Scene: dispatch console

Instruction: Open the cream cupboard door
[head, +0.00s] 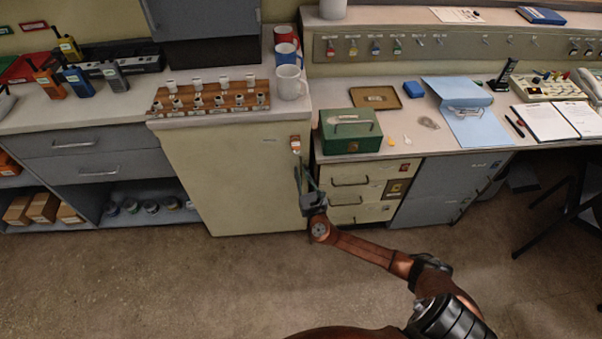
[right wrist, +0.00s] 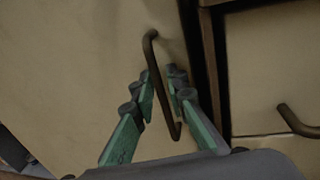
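The cream cupboard door (head: 235,180) is the front of the cream cupboard below the mug counter, and it looks shut. Its dark bar handle (right wrist: 156,78) shows in the right wrist view, near the door's right edge. In the head view the handle is hidden or too small to make out. My right gripper (head: 304,180) is at the door's right edge, and its green fingers (right wrist: 163,86) stand on either side of the handle with gaps showing. The gripper is open around the bar, not closed on it. My left gripper is not in view.
Cream drawers (head: 358,190) with bar handles are right of the door. A wooden rack (head: 210,98) and mugs (head: 290,82) stand on top. The floor (head: 180,275) in front is clear.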

